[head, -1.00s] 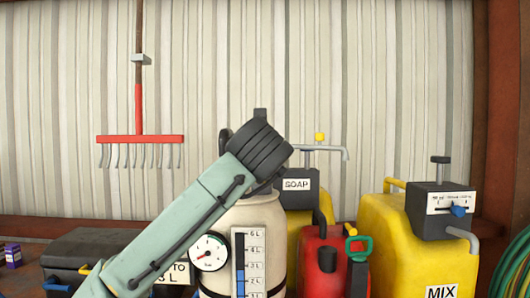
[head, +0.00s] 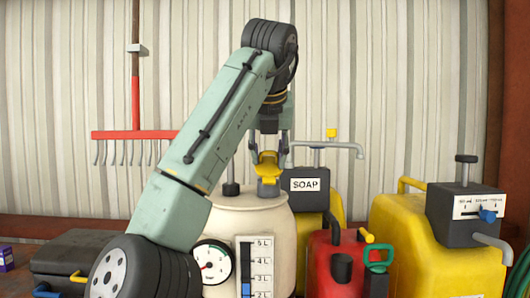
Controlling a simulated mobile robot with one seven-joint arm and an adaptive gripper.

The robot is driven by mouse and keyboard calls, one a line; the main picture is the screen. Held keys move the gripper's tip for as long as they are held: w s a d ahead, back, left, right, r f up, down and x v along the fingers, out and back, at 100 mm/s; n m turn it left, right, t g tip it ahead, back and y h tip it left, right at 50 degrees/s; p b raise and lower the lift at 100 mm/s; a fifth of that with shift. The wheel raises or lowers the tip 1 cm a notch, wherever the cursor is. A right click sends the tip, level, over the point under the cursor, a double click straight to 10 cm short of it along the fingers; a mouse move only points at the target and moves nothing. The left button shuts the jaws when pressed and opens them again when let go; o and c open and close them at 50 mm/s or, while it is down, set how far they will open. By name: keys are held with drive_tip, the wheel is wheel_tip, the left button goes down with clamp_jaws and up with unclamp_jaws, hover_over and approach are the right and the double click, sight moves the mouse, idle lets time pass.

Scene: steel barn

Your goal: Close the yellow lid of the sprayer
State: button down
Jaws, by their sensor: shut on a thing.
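The sprayer is a cream tank (head: 270,222) with a round gauge (head: 212,262) and a litre scale (head: 256,268) on its front. A grey neck (head: 268,188) stands on its top. The yellow lid (head: 266,171) is right above this neck; I cannot tell whether it rests on it. My gripper (head: 268,156) points down from above and is shut on the yellow lid. My arm covers the tank's left side.
A yellow SOAP container (head: 309,208), a red can (head: 340,240) and a yellow MIX container (head: 430,245) crowd the right. A dark case (head: 75,255) lies at left. A red rake (head: 134,134) hangs on the wall behind.

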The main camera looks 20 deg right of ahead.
drive_tip(key=shift+w+d+r, duration=0.15)
idle(0.4)
drive_tip(key=c, duration=1)
unclamp_jaws()
drive_tip(key=shift+c, duration=0.2)
drive_tip(key=shift+d, duration=0.2)
drive_tip(key=shift+a, duration=0.2)
drive_tip(key=shift+f, duration=0.2)
